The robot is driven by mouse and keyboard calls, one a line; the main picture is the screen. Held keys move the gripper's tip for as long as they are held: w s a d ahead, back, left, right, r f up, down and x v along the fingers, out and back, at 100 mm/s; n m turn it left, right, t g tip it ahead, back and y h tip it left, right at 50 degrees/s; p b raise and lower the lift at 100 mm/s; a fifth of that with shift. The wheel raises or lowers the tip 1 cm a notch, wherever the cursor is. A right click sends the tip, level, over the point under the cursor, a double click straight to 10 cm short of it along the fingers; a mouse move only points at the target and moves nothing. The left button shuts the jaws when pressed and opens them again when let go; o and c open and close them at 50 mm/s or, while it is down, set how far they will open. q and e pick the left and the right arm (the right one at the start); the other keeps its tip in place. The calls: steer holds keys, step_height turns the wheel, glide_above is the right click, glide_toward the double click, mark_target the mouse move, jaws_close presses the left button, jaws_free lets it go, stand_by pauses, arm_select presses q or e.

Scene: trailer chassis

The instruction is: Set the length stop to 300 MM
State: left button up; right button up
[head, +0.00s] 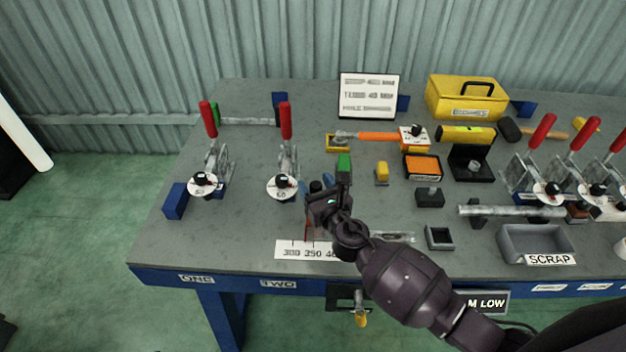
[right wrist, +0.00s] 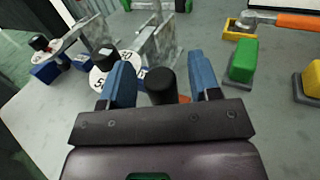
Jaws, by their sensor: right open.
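The length scale plate (head: 283,250) lies at the table's front edge and reads 300, 350 and a partly covered 400. A reddish length stop (head: 309,226) stands behind it, roughly in line with the 350 mark; its exact setting is hard to tell. Its black knob (head: 315,187) also shows in the right wrist view (right wrist: 160,84). My right gripper (head: 324,190) is open over the stop. Its blue fingers (right wrist: 160,82) stand on both sides of the knob, with gaps visible. My arm hides the right end of the scale. My left gripper is not in view.
Two red-handled clamps with white dials (head: 203,184) (head: 283,187) stand left of my gripper. A green block (head: 344,168) and a yellow block (head: 382,173) stand behind it. A grey scrap bin (head: 537,243) is at right. The table's front left is clear.

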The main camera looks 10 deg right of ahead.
steer(key=s+d, duration=0.1)
steer(key=s, duration=0.8)
steer(key=shift+d, duration=0.4)
steer(key=shift+w, duration=0.1)
